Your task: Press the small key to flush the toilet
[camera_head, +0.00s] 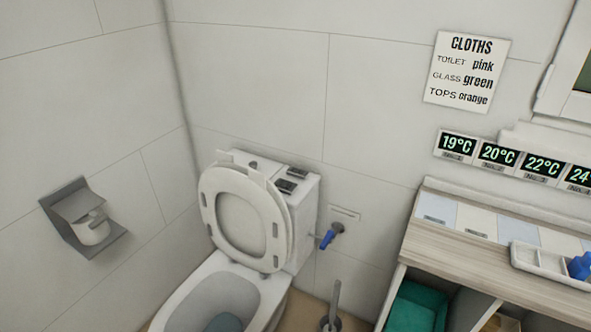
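The toilet (222,285) stands in the corner with its seat (205,213) raised against the cistern (304,208). Two dark flush keys lie side by side on the cistern top, one further back (297,172) and one nearer (286,186). The further key looks slightly smaller, but at this distance I cannot be sure which is the small one. Neither of my grippers is in view.
A blue-handled valve (328,239) sticks out of the wall right of the cistern. A toilet brush (333,311) stands below it. A paper holder (85,220) is on the left wall. A wooden counter (455,255) with a white tray (546,263) stands at right.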

